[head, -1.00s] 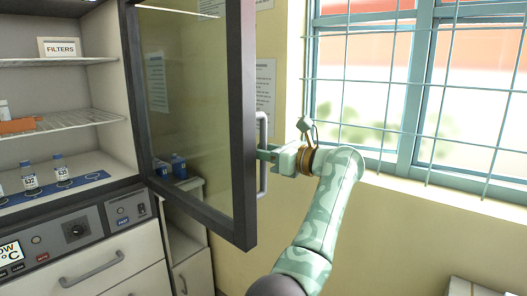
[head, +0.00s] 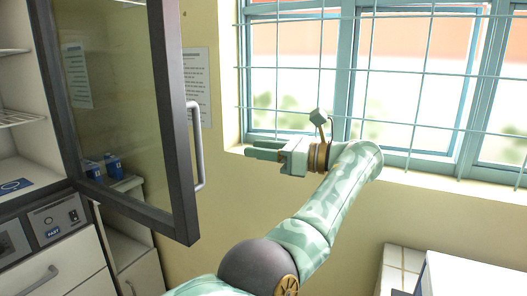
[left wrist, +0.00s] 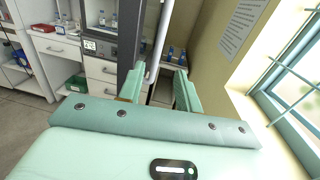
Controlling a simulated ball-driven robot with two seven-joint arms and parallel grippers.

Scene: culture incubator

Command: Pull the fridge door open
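The fridge door (head: 160,120), a dark-framed glass panel, stands swung wide open in the head view. Its grey vertical bar handle (head: 198,150) is on the outer edge. My left gripper (head: 262,150) is to the right of the handle, clear of it, with its fingers pointing left towards the door. In the left wrist view its two green fingers (left wrist: 160,90) are apart with nothing gripped. The handle (left wrist: 158,45) shows beyond them, in line with the gap. My right gripper is in neither view.
The open cabinet (head: 25,160) with shelves is at the left, above a control panel (head: 58,220). A barred window (head: 380,80) and its sill are behind my left arm. A white box-like surface (head: 470,275) is at the lower right.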

